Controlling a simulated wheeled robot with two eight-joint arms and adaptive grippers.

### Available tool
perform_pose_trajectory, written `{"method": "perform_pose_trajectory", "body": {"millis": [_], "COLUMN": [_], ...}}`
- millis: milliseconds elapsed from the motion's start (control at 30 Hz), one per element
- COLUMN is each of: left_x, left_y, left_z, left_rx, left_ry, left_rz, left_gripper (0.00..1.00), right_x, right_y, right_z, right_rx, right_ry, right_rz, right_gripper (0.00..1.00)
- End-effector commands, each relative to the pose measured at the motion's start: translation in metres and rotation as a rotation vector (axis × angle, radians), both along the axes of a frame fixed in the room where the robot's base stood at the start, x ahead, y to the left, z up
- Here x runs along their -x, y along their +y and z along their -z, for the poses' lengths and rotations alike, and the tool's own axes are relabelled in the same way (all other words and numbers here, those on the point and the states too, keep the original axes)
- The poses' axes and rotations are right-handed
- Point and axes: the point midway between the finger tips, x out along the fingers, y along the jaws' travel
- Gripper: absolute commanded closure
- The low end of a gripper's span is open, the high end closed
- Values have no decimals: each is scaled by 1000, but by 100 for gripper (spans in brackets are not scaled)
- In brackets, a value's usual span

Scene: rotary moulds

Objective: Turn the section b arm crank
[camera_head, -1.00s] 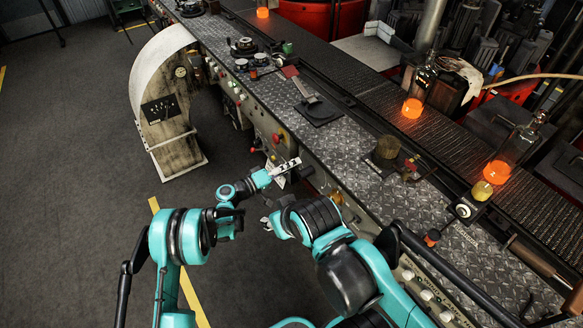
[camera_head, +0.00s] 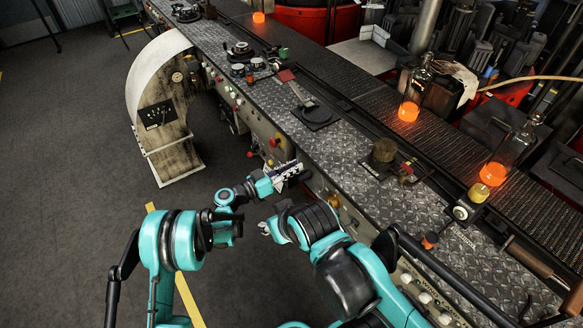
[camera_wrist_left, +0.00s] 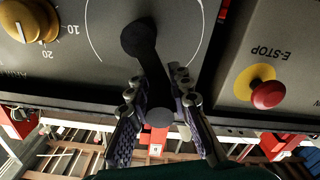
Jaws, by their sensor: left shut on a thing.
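The black arm crank (camera_wrist_left: 148,75) shows in the left wrist view, on a dark panel with a white arc around its hub. It points down and slightly right from the hub, and its round end lies between the fingers of my left gripper (camera_wrist_left: 160,115). That gripper is shut on the crank. In the head view my left gripper (camera_head: 286,174) is at the machine's front panel, and the crank itself is hidden there. My right gripper (camera_head: 265,228) is partly visible below it, away from the panel; its opening is too small to judge.
A yellow knob (camera_wrist_left: 30,18) sits left of the crank. A red E-stop button (camera_wrist_left: 268,94) on a yellow base sits to the right. Open floor (camera_head: 70,220) lies left.

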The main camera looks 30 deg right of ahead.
Motion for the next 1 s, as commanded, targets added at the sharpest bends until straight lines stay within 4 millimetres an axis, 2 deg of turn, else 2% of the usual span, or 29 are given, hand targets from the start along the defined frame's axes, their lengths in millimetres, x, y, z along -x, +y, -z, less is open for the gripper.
{"method": "perform_pose_trajectory", "body": {"millis": [600,633,700,1000], "left_x": [4,4,3,2], "left_y": [0,0,0,1], "left_z": [2,2,2,0], "left_rx": [-9,-9,-8,-5], "left_ry": [-42,-42,-41,-40], "left_rz": [5,5,4,1], "left_gripper": [100,73,61,61], "right_x": [0,0,0,0], "right_y": [0,0,0,0], "right_z": [0,0,0,0], "right_rx": [0,0,0,0], "right_ry": [0,0,0,0], "right_rz": [0,0,0,0], "right_gripper": [60,60,60,60]}}
